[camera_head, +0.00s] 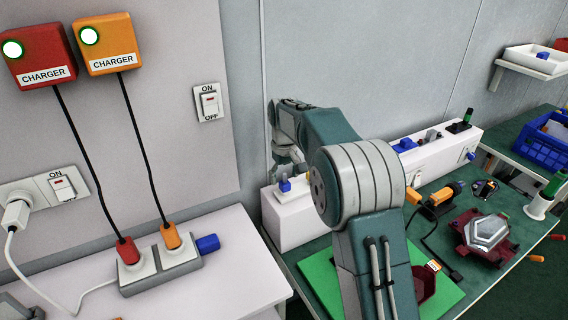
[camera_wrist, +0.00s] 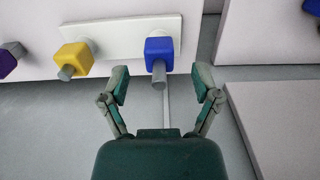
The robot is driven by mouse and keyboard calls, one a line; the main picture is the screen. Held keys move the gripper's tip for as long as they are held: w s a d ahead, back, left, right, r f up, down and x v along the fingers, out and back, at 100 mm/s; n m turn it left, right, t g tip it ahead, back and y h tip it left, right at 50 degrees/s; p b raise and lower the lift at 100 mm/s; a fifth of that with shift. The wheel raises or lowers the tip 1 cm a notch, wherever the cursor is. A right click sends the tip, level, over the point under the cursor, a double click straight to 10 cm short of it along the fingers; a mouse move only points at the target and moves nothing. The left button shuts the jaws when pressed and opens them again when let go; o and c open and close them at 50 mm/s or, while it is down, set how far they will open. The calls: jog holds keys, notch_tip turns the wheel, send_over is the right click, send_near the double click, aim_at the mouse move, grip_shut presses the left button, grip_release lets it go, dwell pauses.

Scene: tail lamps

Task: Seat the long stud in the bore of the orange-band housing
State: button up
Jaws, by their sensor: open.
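In the wrist view a blue block (camera_wrist: 159,53) with a grey stud (camera_wrist: 158,76) sits on a white plate, between the open fingers of my gripper (camera_wrist: 160,88) and apart from them. A yellow block (camera_wrist: 75,56) with a shorter-looking grey stud (camera_wrist: 67,73) is left of it, and a purple block (camera_wrist: 8,62) is at the left edge. In the head view my gripper (camera_head: 288,160) is above a white box (camera_head: 290,228) bearing a blue block (camera_head: 285,185). A dark red housing (camera_head: 425,285) with an orange mark (camera_head: 434,265) lies on a green mat, partly hidden by my arm; its bore is not visible.
Another dark red housing (camera_head: 488,235) with a silvery hexagonal top stands at right on the bench. An orange-and-black tool (camera_head: 437,201) and a second white box (camera_head: 440,152) are near it. A power strip (camera_head: 160,268) with plugs is at left. A blue crate (camera_head: 545,140) is far right.

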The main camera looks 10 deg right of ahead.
aim_at(284, 182)
jog(key=shift+f, duration=2.15)
grip_shut()
